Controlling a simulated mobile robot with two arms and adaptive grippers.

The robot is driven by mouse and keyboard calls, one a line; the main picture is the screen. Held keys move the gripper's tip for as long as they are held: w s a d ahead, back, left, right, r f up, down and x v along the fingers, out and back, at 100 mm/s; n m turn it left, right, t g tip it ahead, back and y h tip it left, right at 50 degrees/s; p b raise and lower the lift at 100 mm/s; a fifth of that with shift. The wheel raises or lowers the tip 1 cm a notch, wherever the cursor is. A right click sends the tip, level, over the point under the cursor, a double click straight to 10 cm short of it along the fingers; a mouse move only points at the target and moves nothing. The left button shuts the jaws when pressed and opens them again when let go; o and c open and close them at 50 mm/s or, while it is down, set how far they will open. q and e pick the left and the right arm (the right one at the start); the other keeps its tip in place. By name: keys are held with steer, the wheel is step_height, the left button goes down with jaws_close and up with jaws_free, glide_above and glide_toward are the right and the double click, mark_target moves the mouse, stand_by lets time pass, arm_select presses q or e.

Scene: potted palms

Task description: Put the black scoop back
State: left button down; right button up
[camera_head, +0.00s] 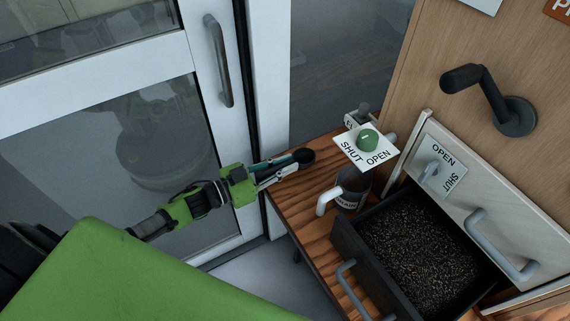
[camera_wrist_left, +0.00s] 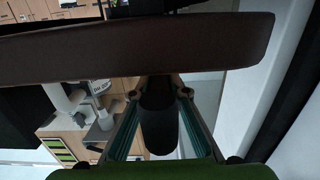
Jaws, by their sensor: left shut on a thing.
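Only a small rounded black end of the scoop shows there. In the left wrist view the scoop's dark, rounded part (camera_wrist_left: 158,122) sits between the two fingers of my left gripper (camera_wrist_left: 158,98). The rest of the scoop is hard to make out. My right gripper is not in view.
An open drawer (camera_head: 349,242) holds dark granules. A glass door (camera_head: 120,150) stands left. A brown band (camera_wrist_left: 60,48) crosses the wrist view.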

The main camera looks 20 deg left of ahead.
arm_select(q)
steer(key=shift+f+b, duration=0.4)
steer(key=shift+f, duration=0.2)
steer(key=c, duration=1.9)
jaws_free()
steer(key=shift+r, duration=0.1)
steer(key=v, duration=1.2)
